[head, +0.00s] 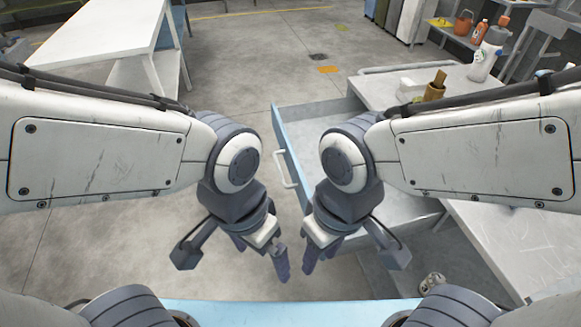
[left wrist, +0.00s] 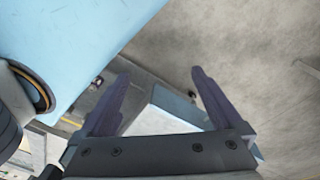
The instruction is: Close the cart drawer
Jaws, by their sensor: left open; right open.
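The cart drawer (head: 398,207) is pulled out to the left from the grey cart (head: 455,85). Its light blue front panel (head: 283,135) carries a white bar handle (head: 286,170). The drawer's inside looks empty where visible; my right arm covers part of it. My left gripper (head: 263,252) is open and empty, left of and nearer than the handle, pointing down. My right gripper (head: 322,252) is open and empty, in front of the drawer's near side. In the left wrist view, my left gripper (left wrist: 159,75) has its fingers apart, with a light blue and white surface beyond them.
A white table (head: 95,40) stands at the back left. A shelf at the back right holds an orange container (head: 463,22). The floor (head: 240,85) left of the drawer is clear.

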